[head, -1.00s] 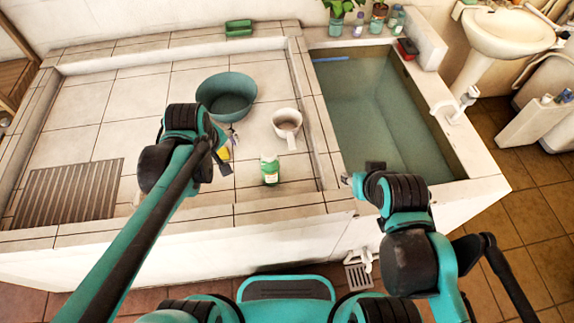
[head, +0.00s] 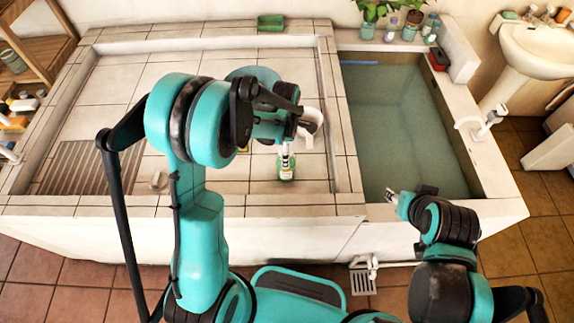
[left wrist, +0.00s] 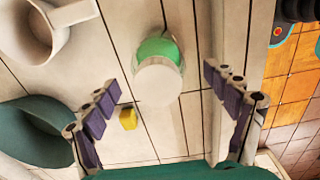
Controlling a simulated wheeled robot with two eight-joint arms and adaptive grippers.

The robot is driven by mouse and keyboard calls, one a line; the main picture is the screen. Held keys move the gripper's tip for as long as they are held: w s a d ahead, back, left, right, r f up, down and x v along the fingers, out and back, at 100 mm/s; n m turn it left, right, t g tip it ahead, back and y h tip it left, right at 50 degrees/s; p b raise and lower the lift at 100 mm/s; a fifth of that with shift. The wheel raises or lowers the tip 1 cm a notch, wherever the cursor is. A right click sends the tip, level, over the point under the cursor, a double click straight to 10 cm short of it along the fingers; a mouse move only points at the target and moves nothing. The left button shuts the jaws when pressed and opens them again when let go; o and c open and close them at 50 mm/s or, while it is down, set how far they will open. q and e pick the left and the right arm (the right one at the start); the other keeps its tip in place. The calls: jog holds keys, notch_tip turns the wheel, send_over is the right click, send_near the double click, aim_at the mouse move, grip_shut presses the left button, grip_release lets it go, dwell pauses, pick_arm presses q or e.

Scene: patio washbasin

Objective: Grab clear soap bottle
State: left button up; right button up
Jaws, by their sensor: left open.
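The clear soap bottle with green contents (head: 287,174) stands on the tiled slab near its front edge in the head view. In the left wrist view the bottle (left wrist: 160,52) is seen from above, with its pale round top facing the camera. My left gripper (left wrist: 163,90) is open, with one finger on either side of the space in front of the bottle. It holds nothing. In the head view the left gripper (head: 287,150) is over the bottle and partly hides it. My right gripper (head: 393,197) is by the water tank's front edge, its jaws too small to judge.
A white handled cup (head: 313,122) stands behind the bottle. A green basin (left wrist: 30,130) and a small yellow object (left wrist: 128,118) are close by. A raised tiled ledge (head: 345,150) separates the slab from the water tank (head: 405,125). A green dish (head: 270,22) sits on the back ledge.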

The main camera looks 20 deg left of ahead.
pick_arm(q)
jog(key=f+b, duration=0.1)
jog(key=f, duration=0.3)
jog(key=shift+w+f, duration=0.15)
jog(key=shift+w, duration=0.05)
jog(key=shift+c, duration=0.6)
jog(key=c, duration=1.9)
jog(key=shift+o, duration=0.2)
jog(key=shift+r, duration=0.2)
